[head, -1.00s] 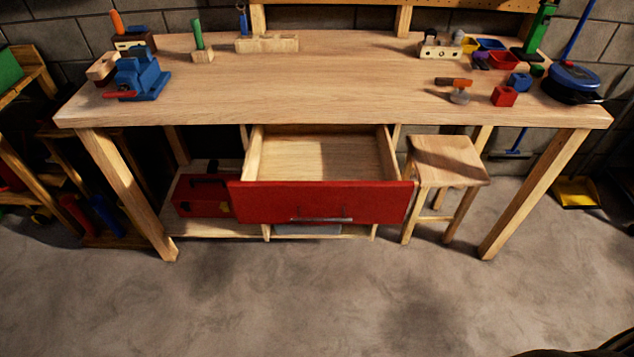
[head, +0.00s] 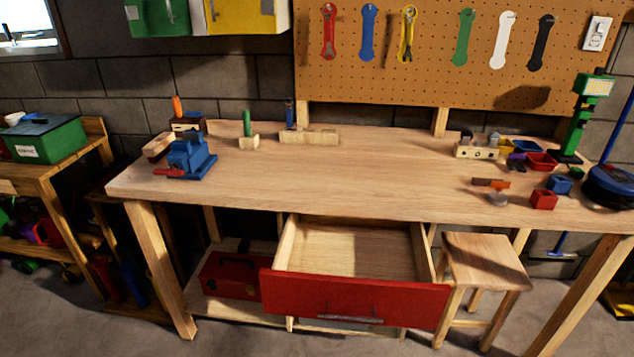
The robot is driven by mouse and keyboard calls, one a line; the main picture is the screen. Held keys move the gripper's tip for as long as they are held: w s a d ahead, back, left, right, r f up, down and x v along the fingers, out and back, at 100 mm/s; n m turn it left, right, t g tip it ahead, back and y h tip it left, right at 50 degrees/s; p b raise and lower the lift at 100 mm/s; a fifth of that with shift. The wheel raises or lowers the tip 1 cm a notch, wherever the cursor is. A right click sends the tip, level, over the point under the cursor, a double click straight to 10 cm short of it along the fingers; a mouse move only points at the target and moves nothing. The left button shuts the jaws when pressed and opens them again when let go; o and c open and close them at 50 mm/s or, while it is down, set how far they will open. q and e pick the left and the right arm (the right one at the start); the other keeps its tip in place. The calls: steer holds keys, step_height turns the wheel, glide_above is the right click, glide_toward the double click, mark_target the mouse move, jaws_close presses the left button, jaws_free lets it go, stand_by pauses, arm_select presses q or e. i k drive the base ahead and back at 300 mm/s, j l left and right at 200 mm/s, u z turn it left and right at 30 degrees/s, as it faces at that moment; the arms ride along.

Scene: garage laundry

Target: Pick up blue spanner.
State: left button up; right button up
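A blue spanner (head: 368,32) hangs upright on the brown pegboard (head: 420,80) above the back of the workbench. A red spanner (head: 329,32) hangs to its left and a yellow spanner (head: 406,36) to its right. Green (head: 464,38), white (head: 503,40) and black (head: 541,43) spanners hang further right. Neither of my grippers shows in the head view.
The wooden workbench (head: 350,185) has a clear middle. Its red-fronted drawer (head: 300,293) is pulled open and looks empty. A stool (head: 488,262) stands right of the drawer. A blue vise (head: 190,155) sits at the left; several small blocks and bins sit at the right.

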mark_target(288, 110)
steer(key=i+j, duration=0.55)
steer(key=j, duration=0.15)
steer(key=i+j, duration=0.55)
steer(key=j, duration=0.15)
